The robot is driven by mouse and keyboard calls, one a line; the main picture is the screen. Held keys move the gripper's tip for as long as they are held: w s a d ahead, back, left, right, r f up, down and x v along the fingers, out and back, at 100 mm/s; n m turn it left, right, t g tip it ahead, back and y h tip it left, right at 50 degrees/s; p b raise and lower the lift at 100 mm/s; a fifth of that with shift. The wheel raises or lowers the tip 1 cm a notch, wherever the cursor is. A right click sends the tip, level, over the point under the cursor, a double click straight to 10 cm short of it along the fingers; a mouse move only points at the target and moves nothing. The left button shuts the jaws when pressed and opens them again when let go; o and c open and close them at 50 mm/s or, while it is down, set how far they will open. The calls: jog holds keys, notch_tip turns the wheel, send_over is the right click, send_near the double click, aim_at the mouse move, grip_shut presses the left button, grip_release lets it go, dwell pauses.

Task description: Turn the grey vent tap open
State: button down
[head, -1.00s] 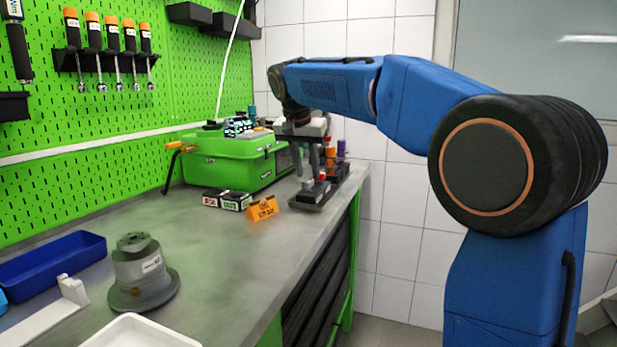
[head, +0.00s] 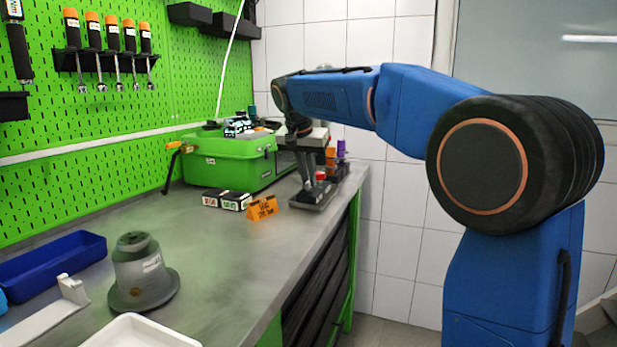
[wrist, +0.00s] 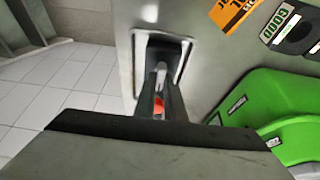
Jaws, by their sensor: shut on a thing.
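My gripper (head: 309,182) reaches down at the far right end of the bench, over a small grey tray-like base (head: 300,204). In the wrist view my gripper (wrist: 161,84) is shut on the grey vent tap (wrist: 161,70); only a small pale part of the tap shows between the fingers. A red part (wrist: 158,106) sits close by, partly behind the fingers; it also shows as a red cap beside the gripper in the head view (head: 320,176). How far the tap is turned cannot be told.
A green case (head: 225,160) stands left of the gripper. An orange sign (head: 262,208) and small labelled boxes (head: 228,200) stand in front of it. Orange and purple-topped items (head: 341,150) stand behind.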

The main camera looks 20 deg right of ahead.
jog(key=shift+n, duration=0.3)
jog(key=n, duration=0.1)
jog(key=n+y, duration=0.1)
jog(key=n, duration=0.1)
jog(key=n+t+y, duration=0.1)
jog(key=n, duration=0.1)
jog(key=shift+d, duration=0.25)
jog(key=n+y, duration=0.1)
jog(key=n, duration=0.2)
jog(key=n+y, duration=0.1)
jog(key=n, duration=0.1)
jog(key=shift+d+n, duration=0.2)
jog(key=shift+n, duration=0.2)
jog(key=n+g+y, duration=0.1)
jog(key=n, duration=0.2)
jog(key=n+y, duration=0.1)
jog(key=n, duration=0.2)
jog(key=shift+w+d+g, duration=0.1)
jog(key=shift+g, duration=0.3)
jog(key=shift+n, duration=0.4)
jog(key=c, duration=1.8)
grip_release()
